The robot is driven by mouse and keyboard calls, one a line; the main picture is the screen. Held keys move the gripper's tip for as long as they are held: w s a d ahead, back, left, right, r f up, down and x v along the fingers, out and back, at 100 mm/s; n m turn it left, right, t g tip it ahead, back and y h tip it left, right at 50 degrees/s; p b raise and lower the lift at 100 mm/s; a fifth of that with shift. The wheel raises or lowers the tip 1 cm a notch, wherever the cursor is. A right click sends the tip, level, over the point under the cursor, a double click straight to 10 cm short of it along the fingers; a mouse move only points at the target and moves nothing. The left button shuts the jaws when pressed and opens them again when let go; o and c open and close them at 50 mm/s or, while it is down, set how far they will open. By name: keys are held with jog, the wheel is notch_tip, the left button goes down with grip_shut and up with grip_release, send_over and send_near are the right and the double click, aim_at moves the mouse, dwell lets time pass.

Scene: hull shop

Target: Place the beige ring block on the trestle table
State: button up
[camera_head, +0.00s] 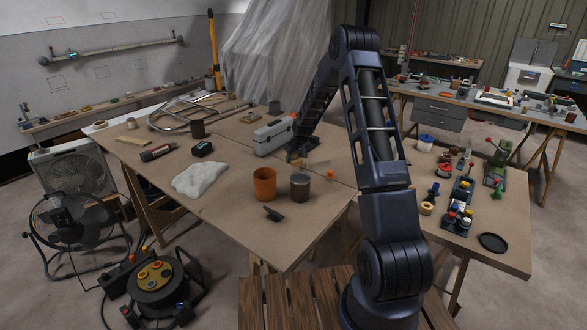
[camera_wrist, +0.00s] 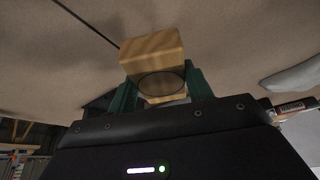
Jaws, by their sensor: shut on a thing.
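The beige ring block (camera_wrist: 152,48) shows in the wrist view between the two green fingers of my gripper (camera_wrist: 160,88). It is a pale, wood-like block with a round opening in the face toward the camera. My gripper is shut on it. In the head view my gripper (camera_head: 295,160) is low over the middle of the trestle table (camera_head: 225,222), close to its brown top; the block cannot be made out there. I cannot tell whether the block touches the table.
A grey box-shaped thing (camera_head: 273,137) is beside my gripper. An orange cup (camera_head: 264,184), a brown cup (camera_head: 300,186), a white cloth (camera_head: 201,180) and a dark tube (camera_head: 158,152) stand or lie around. The table's front left is mostly clear.

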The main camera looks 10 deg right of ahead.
aim_at(293, 172)
jog(key=shift+f, duration=2.85)
jog(key=o, duration=1)
jog(key=shift+f, duration=0.15)
jog(key=s+f+v, duration=0.1)
jog(key=s+v, duration=0.2)
jog(key=v, duration=2.5)
jog(key=s+d+r+m+h, duration=0.1)
jog(key=s+d+r+m, duration=0.1)
jog(key=s+r, duration=1.05)
jog(key=s+d+r+m, duration=0.1)
jog(key=s+d+r, duration=0.1)
jog(key=s, duration=1.3)
jog(key=s+d+r+m, duration=0.1)
jog(key=s+d, duration=0.1)
jog(key=s, duration=1.3)
jog(key=shift+s+d+r+t+h, duration=0.15)
jog(key=shift+s+r+t+h, duration=0.15)
jog(key=shift+r+h, duration=0.1)
